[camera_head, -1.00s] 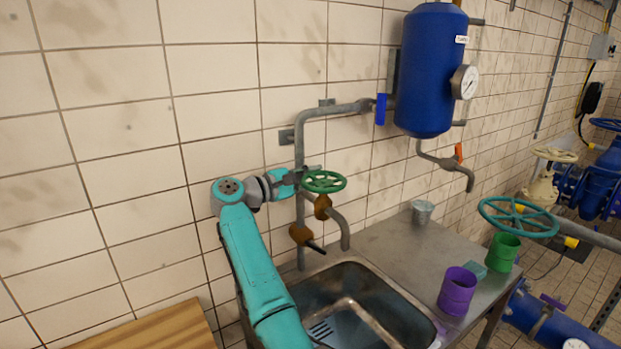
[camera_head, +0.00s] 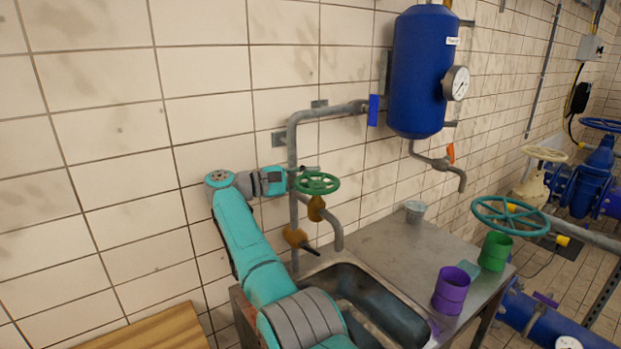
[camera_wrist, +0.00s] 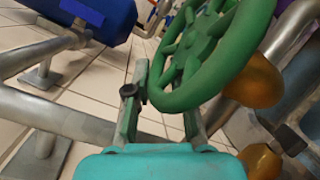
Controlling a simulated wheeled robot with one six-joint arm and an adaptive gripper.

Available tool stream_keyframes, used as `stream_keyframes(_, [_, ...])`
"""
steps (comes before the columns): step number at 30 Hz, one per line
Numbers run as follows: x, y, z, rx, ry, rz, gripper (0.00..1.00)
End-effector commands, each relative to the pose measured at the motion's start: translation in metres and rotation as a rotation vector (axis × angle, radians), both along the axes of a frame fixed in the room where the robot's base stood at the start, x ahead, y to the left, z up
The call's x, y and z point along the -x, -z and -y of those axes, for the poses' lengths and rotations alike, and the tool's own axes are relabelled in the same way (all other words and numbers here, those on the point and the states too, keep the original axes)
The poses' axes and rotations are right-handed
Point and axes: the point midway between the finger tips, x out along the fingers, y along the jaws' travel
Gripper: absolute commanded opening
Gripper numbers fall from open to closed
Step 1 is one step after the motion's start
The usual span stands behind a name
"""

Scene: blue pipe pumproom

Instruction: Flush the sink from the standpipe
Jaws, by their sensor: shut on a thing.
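The standpipe (camera_head: 292,150) is a grey pipe on the tiled wall, left of the blue tank. A green handwheel (camera_head: 317,183) sits on its tap, above an orange-brown valve body; the wheel also fills the upper middle of the wrist view (camera_wrist: 205,55). My gripper (camera_head: 288,180) is at the wheel's left side, shut on its rim. In the wrist view the fingers (camera_wrist: 165,105) stand on either side of part of the rim. The tap's spout (camera_head: 338,238) points down over the steel sink (camera_head: 375,292). I see no water at the spout. My arm hides the sink's left part.
A blue tank (camera_head: 418,75) with a gauge hangs right of the standpipe. A lower tap with a black lever (camera_head: 300,240) is below the wheel. A metal cup (camera_head: 415,211), a purple cup (camera_head: 451,290) and a green cup (camera_head: 495,251) stand on the counter (camera_head: 375,243).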

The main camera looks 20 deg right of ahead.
Motion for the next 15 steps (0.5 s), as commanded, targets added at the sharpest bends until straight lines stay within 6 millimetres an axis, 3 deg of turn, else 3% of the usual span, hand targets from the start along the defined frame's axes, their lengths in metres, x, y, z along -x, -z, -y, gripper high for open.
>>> stream_keyframes(1, [0.0002,-0.0088,-0.0013,0.004,0.001,0.012,0.00])
stream_keyframes(10, [0.0001,-0.0092,-0.0013,0.004,0.001,0.013,0.00])
stream_keyframes(11, [0.0002,-0.0093,-0.0013,0.004,0.001,0.013,0.25])
stream_keyframes(12, [0.0001,-0.0092,-0.0013,0.004,0.001,0.013,0.35])
stream_keyframes(13, [0.0001,-0.0090,-0.0013,0.004,0.001,0.013,0.42])
stream_keyframes(15, [0.0003,-0.0082,-0.0012,0.004,0.002,0.012,0.43])
